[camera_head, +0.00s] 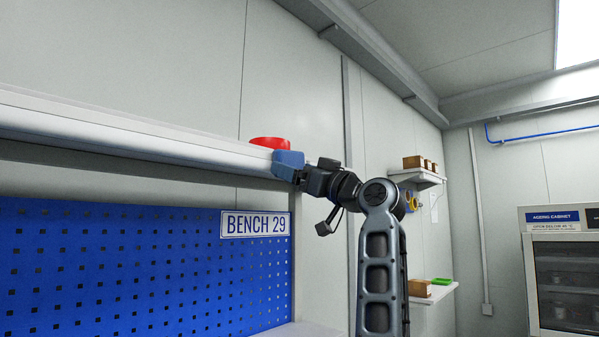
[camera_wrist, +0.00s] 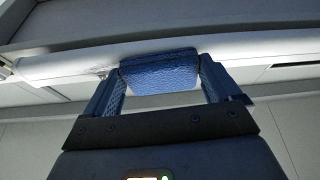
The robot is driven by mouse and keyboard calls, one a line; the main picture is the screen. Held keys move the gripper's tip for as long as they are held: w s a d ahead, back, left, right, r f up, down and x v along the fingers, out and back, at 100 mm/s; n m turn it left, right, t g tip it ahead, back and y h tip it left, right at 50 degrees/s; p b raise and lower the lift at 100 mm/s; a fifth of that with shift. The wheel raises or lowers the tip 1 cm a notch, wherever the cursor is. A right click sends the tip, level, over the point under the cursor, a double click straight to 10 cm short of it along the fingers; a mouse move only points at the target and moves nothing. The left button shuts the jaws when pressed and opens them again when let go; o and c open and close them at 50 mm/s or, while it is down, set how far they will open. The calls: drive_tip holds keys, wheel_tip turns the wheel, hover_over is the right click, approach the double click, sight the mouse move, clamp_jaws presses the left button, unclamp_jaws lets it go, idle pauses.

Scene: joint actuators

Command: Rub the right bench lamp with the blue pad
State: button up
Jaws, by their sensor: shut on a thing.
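The blue pad (camera_head: 287,160) is held in my gripper (camera_head: 298,173) at the right end of the long white bench lamp (camera_head: 150,141). In the wrist view the pad (camera_wrist: 160,73) sits between the two fingers of my gripper (camera_wrist: 161,84), which are shut on its sides. Behind it the pale lamp tube (camera_wrist: 65,66) runs across the picture, and the pad covers its middle part. The pad overlaps the lamp in both views; I cannot tell whether they touch.
A red rounded object (camera_head: 269,142) shows above the lamp's right end. Wall shelves (camera_head: 418,177) with boxes and a cabinet (camera_head: 562,275) stand to the right.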

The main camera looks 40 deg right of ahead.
drive_tip(key=shift+w, duration=0.15)
drive_tip(key=d+b, duration=0.1)
drive_tip(key=d, duration=1.1)
drive_tip(key=shift+w+b, duration=0.25)
drive_tip(key=shift+b, duration=0.15)
idle(0.6)
drive_tip(key=shift+a, duration=0.1)
drive_tip(key=shift+s+a+b, duration=0.1)
drive_tip(key=shift+a+b, duration=0.25)
drive_tip(key=shift+a, duration=1.65)
drive_tip(key=shift+a, duration=0.1)
drive_tip(key=a, duration=0.7)
drive_tip(key=shift+a, duration=0.4)
